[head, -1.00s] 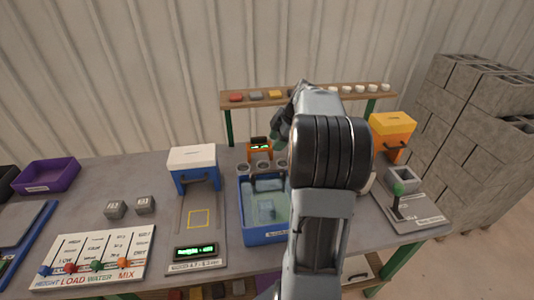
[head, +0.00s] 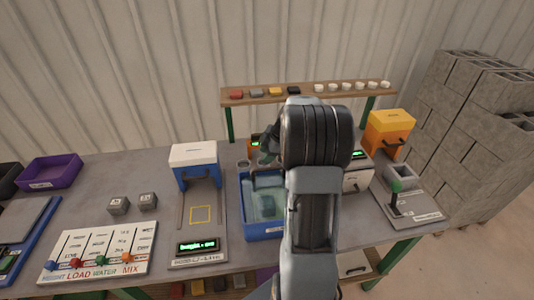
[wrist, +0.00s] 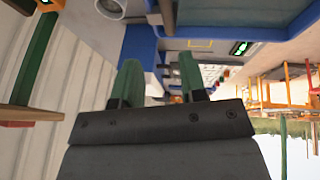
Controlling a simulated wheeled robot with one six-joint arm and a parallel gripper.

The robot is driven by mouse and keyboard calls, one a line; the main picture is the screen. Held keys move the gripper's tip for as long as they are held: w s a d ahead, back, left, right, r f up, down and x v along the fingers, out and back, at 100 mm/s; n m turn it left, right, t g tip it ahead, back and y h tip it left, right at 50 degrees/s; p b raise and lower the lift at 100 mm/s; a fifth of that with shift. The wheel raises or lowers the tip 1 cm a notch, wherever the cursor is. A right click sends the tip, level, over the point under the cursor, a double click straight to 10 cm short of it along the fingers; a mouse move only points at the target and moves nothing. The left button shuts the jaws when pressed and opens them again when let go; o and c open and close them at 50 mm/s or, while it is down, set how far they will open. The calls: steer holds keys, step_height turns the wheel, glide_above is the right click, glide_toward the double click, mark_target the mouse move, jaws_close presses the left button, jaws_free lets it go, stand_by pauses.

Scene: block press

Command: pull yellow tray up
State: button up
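I cannot make out a yellow tray for certain in either view. A machine with a yellow-orange upper housing and a dark handle (head: 390,131) stands at the right of the bench. My gripper (wrist: 160,78) shows two green fingers apart with nothing between them in the wrist view. In the head view my gripper (head: 266,158) is partly hidden by my arm, near the back of the blue water tank (head: 264,233). The tank holds a submerged block (head: 268,205).
A blue machine with a white top (head: 193,155) stands left of the tank. A white machine (head: 357,180) is partly behind my arm. A narrow shelf (head: 310,97) runs along the back. A green-knobbed lever (head: 396,188) stands at the right. Grey blocks are stacked beyond the bench.

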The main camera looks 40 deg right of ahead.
jaws_close()
stand_by(1.2)
steer(key=shift+o, duration=0.4)
jaws_free()
steer(key=b+v, duration=0.2)
steer(key=v, duration=1.2)
steer(key=shift+b, duration=0.35)
